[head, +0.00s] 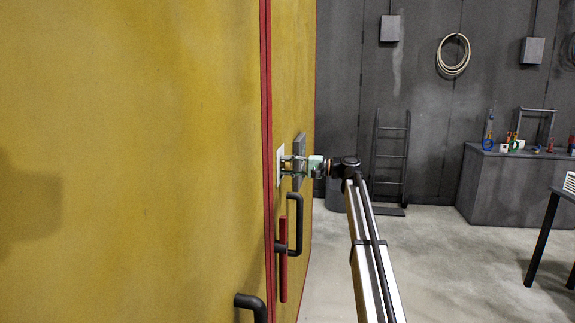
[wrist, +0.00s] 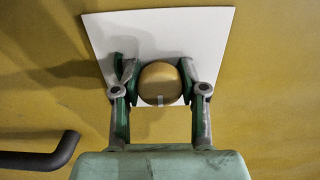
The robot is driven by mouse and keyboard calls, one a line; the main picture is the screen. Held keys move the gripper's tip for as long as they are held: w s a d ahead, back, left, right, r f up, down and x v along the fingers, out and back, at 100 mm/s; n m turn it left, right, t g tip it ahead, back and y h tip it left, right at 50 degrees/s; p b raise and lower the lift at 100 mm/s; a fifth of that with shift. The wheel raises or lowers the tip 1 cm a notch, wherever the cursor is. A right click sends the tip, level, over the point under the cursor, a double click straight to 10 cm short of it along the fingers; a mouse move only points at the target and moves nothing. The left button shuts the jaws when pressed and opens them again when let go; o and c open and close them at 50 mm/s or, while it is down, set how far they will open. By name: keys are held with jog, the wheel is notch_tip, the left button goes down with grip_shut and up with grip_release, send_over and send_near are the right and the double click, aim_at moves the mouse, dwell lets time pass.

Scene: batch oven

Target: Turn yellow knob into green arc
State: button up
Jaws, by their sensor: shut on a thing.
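The round yellow knob (wrist: 160,82) sits on a white plate (wrist: 200,30) on the yellow oven wall. A small pale mark shows at the knob's lower edge in the wrist view. My gripper (wrist: 160,88) is shut on the knob, with one finger at each side. In the head view my gripper (head: 292,165) reaches the plate (head: 280,166) from the right, and the knob is hard to make out. I cannot make out the green arc; the green beside the knob appears to belong to my fingers.
A black bent handle (head: 294,222) and a red bar (head: 283,265) are just below my gripper. A black handle (wrist: 40,158) also shows at the lower left in the wrist view. A ladder (head: 390,160) and grey cabinet (head: 510,185) stand by the far wall, with open floor before them.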

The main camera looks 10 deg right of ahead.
jog(key=m, duration=0.1)
jog(key=m+p, duration=0.1)
jog(key=m, duration=0.1)
jog(key=m+p, duration=0.1)
jog(key=shift+r+m, duration=0.25)
jog(key=shift+m, duration=0.05)
jog(key=m+p, duration=0.3)
jog(key=m, duration=0.1)
jog(key=shift+w+r+m, duration=0.1)
jog(key=shift+m, duration=0.2)
jog(key=m+p, duration=0.4)
jog(key=m, duration=0.1)
jog(key=shift+m+p, duration=1.3)
jog(key=shift+m, duration=0.4)
jog(key=shift+f, duration=0.2)
jog(key=o, duration=1.2)
jog(key=shift+c, duration=0.2)
jog(key=shift+d, duration=0.1)
